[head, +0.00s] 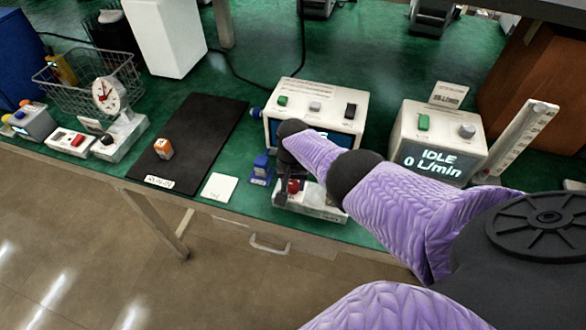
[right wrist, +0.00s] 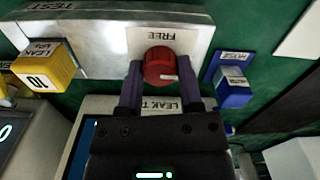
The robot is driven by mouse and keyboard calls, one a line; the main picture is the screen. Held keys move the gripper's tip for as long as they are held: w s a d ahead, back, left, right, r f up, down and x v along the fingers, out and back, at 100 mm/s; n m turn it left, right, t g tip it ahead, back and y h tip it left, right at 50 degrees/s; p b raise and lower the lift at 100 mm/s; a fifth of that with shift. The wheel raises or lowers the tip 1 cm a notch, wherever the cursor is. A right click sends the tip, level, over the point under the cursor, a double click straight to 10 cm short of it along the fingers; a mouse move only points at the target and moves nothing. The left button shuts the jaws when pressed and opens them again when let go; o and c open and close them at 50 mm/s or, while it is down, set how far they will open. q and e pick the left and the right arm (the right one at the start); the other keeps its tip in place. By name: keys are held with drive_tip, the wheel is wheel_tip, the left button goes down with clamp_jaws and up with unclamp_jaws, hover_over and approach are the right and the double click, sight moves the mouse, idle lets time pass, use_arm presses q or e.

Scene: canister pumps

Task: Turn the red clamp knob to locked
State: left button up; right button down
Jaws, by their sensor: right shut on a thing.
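The red clamp knob (right wrist: 160,66) sits on a pale metal block (right wrist: 95,42) in the right wrist view, with a label reading FREE (right wrist: 163,40) beside it. A small white mark shows on the knob's face. My right gripper (right wrist: 160,78) is shut on the knob, one finger on each side. In the head view the knob (head: 293,186) shows at the front of the table, with my right gripper (head: 291,172) at it and my right arm covering part of the fixture (head: 310,201). My left gripper is not in view.
A blue block (right wrist: 233,88) stands close to the right of the knob in the wrist view, and a yellow block (right wrist: 45,72) to the left. In the head view, a pump box (head: 315,95) stands behind, and another reading IDLE (head: 437,135) is to the right. A black mat (head: 205,135) lies left.

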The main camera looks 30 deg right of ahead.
sight(293, 184)
drive_tip(key=shift+c, duration=1.6)
unclamp_jaws()
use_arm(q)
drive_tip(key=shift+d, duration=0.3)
use_arm(e)
drive_tip(key=shift+o, duration=0.3)
use_arm(q)
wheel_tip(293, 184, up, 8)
drive_tip(key=p, duration=0.7)
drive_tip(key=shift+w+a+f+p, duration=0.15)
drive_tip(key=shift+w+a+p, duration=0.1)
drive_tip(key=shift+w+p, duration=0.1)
use_arm(e)
wheel_tip(293, 184, up, 10)
